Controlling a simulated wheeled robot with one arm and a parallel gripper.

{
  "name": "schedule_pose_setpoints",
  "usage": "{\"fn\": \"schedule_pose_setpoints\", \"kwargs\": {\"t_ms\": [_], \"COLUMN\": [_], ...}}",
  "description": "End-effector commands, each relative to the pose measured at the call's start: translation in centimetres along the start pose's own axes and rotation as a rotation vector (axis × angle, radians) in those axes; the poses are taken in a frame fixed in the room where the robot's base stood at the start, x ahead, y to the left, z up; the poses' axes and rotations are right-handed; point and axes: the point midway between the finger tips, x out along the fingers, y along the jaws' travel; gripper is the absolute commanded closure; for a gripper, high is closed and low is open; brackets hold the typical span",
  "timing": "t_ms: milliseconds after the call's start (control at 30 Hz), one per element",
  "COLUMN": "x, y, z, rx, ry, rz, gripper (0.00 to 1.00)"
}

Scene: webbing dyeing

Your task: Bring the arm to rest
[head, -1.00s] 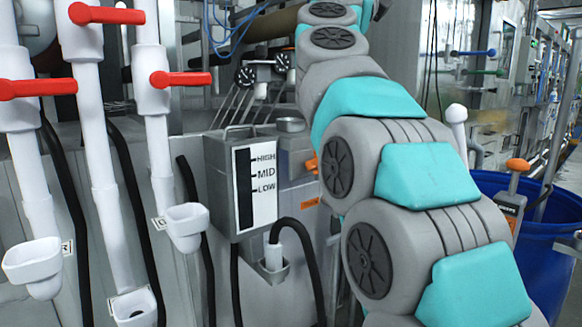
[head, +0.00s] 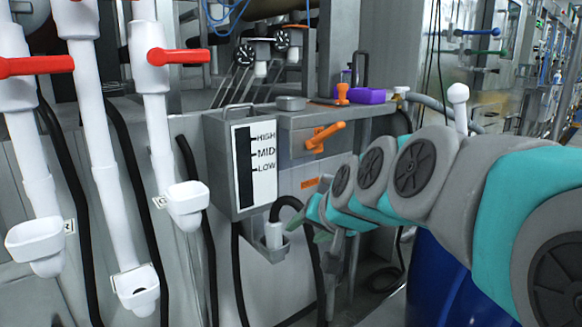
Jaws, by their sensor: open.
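My arm reaches in from the right edge and stretches away to the left, low in front of the machine. My gripper (head: 325,240) is small and partly hidden at the arm's far end, close to the black hose and its grey holder. It is open, with nothing seen in it. I cannot tell whether it touches the holder.
A grey level box (head: 222,170) marked HIGH, MID and LOW stands left of my gripper. White pipes with red valve handles (head: 178,56) stand left. A blue barrel (head: 436,285) is below my arm.

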Motion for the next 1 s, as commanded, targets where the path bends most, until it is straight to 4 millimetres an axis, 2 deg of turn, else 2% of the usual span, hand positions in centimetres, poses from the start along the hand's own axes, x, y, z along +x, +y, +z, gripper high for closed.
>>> {"fn": "schedule_pose_setpoints", "kwargs": {"t_ms": [33,100,300,400,500,633,1000], "x": [0.0,-0.3,-3.2,-5.5,-7.7,-9.8,-9.9], "y": [2.0,4.7,12.2,15.4,17.8,19.8,19.8], "z": [2.9,7.0,18.2,23.2,26.9,30.1,30.2], "rx": [-0.019,-0.05,-0.116,-0.137,-0.152,-0.16,-0.16], "ry": [-0.07,-0.172,-0.463,-0.601,-0.715,-0.815,-0.819], "rz": [0.044,0.104,0.263,0.333,0.387,0.432,0.434], "gripper": [0.41,0.41,0.41,0.41,0.41,0.41,0.41]}}
